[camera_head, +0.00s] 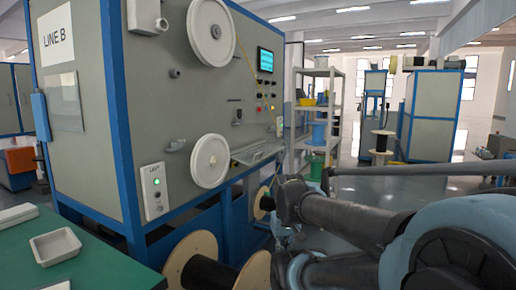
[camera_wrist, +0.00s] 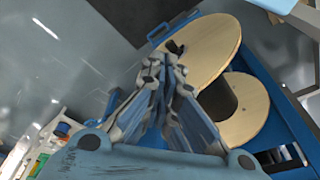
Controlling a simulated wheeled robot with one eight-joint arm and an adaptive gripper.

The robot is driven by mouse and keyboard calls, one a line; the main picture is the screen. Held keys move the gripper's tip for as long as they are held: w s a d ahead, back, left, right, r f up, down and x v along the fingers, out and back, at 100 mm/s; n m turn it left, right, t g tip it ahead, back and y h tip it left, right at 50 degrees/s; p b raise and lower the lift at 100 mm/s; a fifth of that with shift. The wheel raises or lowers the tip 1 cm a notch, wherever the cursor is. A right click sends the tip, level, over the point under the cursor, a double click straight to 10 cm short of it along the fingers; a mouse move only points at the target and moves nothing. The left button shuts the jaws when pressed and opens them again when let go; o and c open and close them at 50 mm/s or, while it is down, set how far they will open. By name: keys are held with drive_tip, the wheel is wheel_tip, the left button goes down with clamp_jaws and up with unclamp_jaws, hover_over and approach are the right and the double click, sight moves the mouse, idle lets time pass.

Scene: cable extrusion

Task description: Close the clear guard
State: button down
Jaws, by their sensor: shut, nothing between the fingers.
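A clear panel, which looks like the clear guard (camera_head: 258,151), sticks out from the machine face in the head view, below the control panel and to the right of the lower white wheel. It looks close to level, tilted outward. My gripper (camera_wrist: 165,66) shows in the wrist view with its fingers together and nothing between them. In the head view my arm reaches in from the right, its far end below and right of the clear panel, apart from it. The fingers cannot be made out there. The guard cannot be made out in the wrist view.
The grey machine (camera_head: 90,100) has two white wheels, the upper (camera_head: 211,32) and lower (camera_head: 210,161). A wooden spool (camera_head: 196,262) sits low in front; a wooden spool (camera_wrist: 212,48) lies close beyond my fingers. A green table (camera_head: 75,270) bears a white tray (camera_head: 57,246). A shelf (camera_head: 320,90) stands behind.

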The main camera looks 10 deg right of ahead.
drive_tip(key=shift+d, duration=0.15)
drive_tip(key=w+r+m+t+h, duration=0.2)
drive_tip(key=w+r+m, duration=0.1)
drive_tip(key=w+r, duration=1.3)
drive_tip(key=w+r+m+t+h, duration=0.1)
drive_tip(key=w+r+m+h, duration=0.1)
drive_tip(key=w+r, duration=1.4)
drive_tip(key=w+a+r+m+t+h, duration=0.1)
drive_tip(key=w+a, duration=0.1)
drive_tip(key=w, duration=0.7)
drive_tip(key=w+a+r+m+t, duration=0.1)
drive_tip(key=w+a, duration=0.2)
drive_tip(key=w, duration=0.6)
drive_tip(key=x, duration=0.9)
drive_tip(key=shift+d, duration=0.4)
wheel_tip(320, 180, down, 3)
drive_tip(key=shift+f, duration=0.5)
drive_tip(key=shift+a+f, duration=0.15)
